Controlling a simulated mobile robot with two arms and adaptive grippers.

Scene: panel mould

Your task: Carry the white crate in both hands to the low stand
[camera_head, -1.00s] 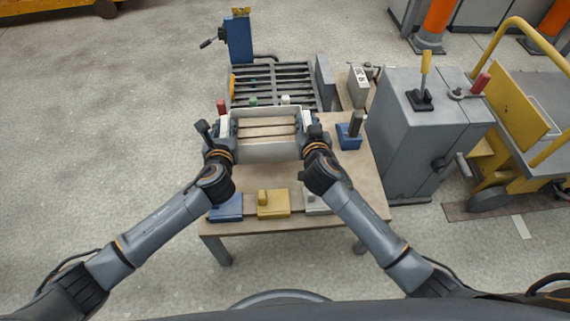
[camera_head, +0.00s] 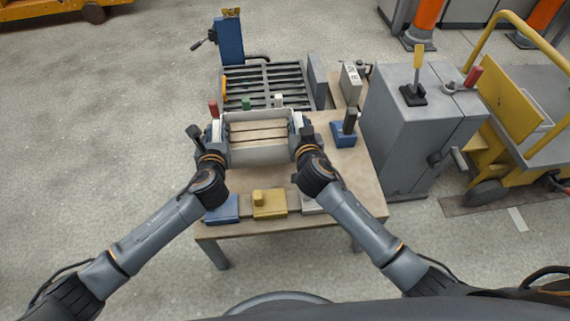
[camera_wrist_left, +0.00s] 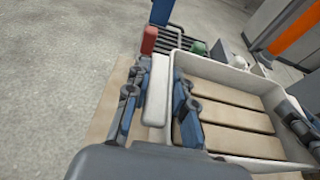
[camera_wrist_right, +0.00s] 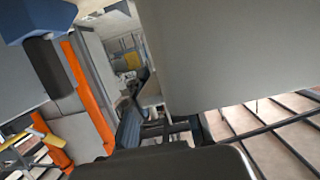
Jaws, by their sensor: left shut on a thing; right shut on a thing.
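The white crate (camera_head: 258,154) is held level between my two grippers over the back part of the wooden table. Whether its underside touches the table is hidden. Its floor shows brown slats, and I see nothing lying on them. My left gripper (camera_head: 213,131) is shut on the crate's left end; in the left wrist view its fingers straddle a white grip (camera_wrist_left: 157,90). My right gripper (camera_head: 300,126) is shut on the right end; its fingers are partly hidden in the right wrist view. I cannot tell which thing is the low stand.
The table (camera_head: 330,195) carries a blue block (camera_head: 222,210), a yellow block (camera_head: 269,204) and a blue-based piece (camera_head: 343,134). A dark slatted rack (camera_head: 290,75) stands behind. A grey cabinet (camera_head: 405,140) and yellow cart (camera_head: 522,98) are at right. Floor at left is clear.

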